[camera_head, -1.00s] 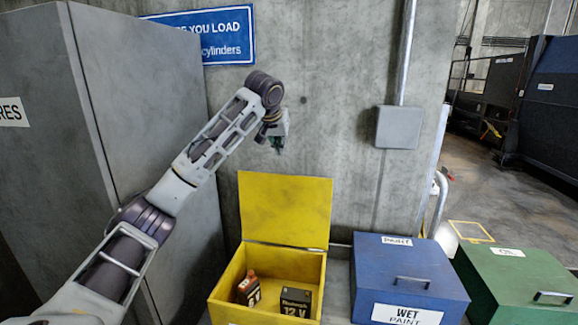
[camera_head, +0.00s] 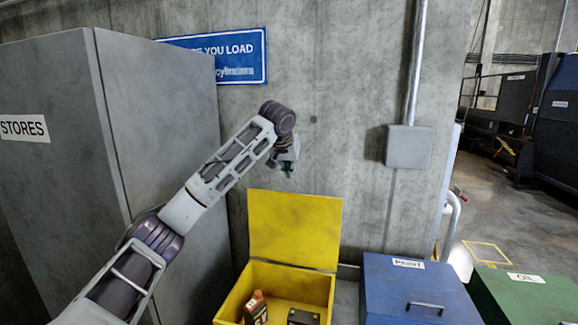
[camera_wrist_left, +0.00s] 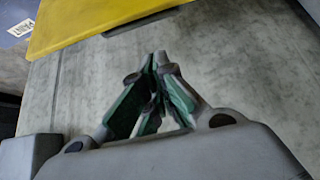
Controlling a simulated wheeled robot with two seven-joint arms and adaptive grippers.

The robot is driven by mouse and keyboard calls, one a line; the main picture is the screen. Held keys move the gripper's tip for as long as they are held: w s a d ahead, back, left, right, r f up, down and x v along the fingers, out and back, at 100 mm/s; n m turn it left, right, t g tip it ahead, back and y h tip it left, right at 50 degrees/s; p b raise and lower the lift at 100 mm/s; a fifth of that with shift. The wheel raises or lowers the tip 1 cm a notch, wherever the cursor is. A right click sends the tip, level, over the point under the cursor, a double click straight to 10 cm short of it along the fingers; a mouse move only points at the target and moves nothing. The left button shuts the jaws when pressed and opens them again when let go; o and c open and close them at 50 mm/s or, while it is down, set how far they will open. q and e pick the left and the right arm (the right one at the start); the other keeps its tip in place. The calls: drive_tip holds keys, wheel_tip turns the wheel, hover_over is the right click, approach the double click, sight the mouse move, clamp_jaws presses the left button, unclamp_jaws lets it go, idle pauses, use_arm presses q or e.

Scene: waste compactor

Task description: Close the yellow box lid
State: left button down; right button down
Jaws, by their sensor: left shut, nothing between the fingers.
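The yellow box (camera_head: 244,290) stands open at the bottom middle of the head view. Its lid (camera_head: 294,228) stands upright at the back, in front of the concrete wall. Two batteries show inside, one orange-topped (camera_head: 256,306) and one dark (camera_head: 303,317). My left gripper (camera_head: 288,172) is shut and empty, above the lid's top edge and close to the wall. In the left wrist view the shut green fingers (camera_wrist_left: 153,92) point toward the yellow lid (camera_wrist_left: 100,20), apart from it. My right gripper is not in view.
A blue paint box (camera_head: 400,285) and a green box (camera_head: 525,296), both closed, stand to the right. A grey stores cabinet (camera_head: 60,170) stands at the left, behind my arm. A grey wall box (camera_head: 409,147) with a pipe is on the wall.

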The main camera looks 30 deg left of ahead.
use_arm(q)
wheel_tip(320, 180, down, 5)
drive_tip(key=p, duration=0.2)
drive_tip(key=shift+w+f+p, duration=0.1)
drive_tip(key=shift+f+p, duration=0.1)
drive_tip(key=shift+p, duration=0.15)
idle(0.7)
idle(0.4)
drive_tip(key=shift+f, duration=0.1)
